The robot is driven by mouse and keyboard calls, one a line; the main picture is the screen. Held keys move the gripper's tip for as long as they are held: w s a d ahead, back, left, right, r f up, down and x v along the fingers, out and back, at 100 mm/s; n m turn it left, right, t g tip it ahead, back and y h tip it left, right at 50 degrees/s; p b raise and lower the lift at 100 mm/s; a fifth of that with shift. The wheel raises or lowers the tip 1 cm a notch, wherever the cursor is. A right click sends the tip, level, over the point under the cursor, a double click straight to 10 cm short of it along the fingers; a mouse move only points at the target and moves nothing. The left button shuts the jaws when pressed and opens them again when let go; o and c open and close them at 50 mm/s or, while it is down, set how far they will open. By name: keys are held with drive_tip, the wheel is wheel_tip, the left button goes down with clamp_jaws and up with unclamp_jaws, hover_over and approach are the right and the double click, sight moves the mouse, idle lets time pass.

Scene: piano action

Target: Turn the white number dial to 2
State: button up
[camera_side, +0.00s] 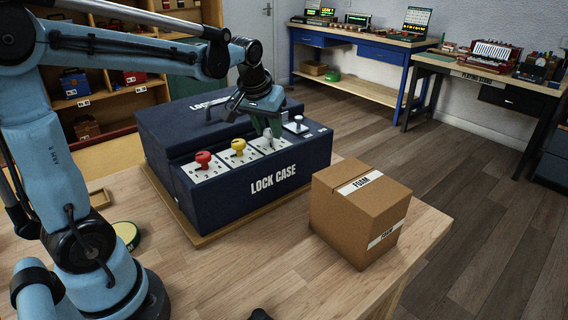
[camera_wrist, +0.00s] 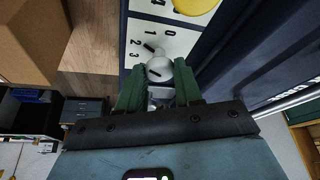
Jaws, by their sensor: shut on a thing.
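The white number dial (camera_wrist: 159,69) sits on a white plate with the printed digits 0, 1, 2 and 3, on the dark blue lock case (camera_side: 285,165). My gripper (camera_side: 267,131) reaches down from above. Its green fingers are shut on the white dial, one on either side of it in the wrist view. Short black marks show on and beside the dial; I cannot tell for certain which digit it points to. In the side view the fingers hide much of the dial.
A red dial (camera_side: 204,159) and a yellow dial (camera_side: 238,147) stand on their plates to the left. A white-topped knob (camera_side: 298,120) stands close to the right of my fingers. A cardboard foam box (camera_side: 345,221) stands in front of the case on the right.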

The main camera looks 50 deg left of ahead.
drive_tip(key=shift+d+n+g, duration=0.1)
drive_tip(key=shift+n+g, duration=0.2)
drive_tip(key=shift+n, duration=0.5)
drive_tip(key=shift+y, duration=0.3)
drive_tip(key=o, duration=1)
drive_tip(key=shift+r, duration=0.1)
drive_tip(key=v, duration=1.2)
drive_tip(key=s+d+f+m+t+h, duration=0.1)
drive_tip(key=s+d+f+m, duration=0.1)
drive_tip(key=d+f, duration=0.1)
drive_tip(key=s+d+f+m+t, duration=0.1)
drive_tip(key=s+d+f+m, duration=0.1)
drive_tip(key=f, duration=0.4)
drive_tip(key=s+d+f+m+t+h, duration=0.1)
drive_tip(key=s+d+f+m, duration=0.1)
drive_tip(key=s+d+f, duration=0.2)
drive_tip(key=shift+s+f+m+t+h, duration=0.1)
drive_tip(key=shift+f+m+t+h, duration=0.2)
drive_tip(key=shift+f, duration=0.4)
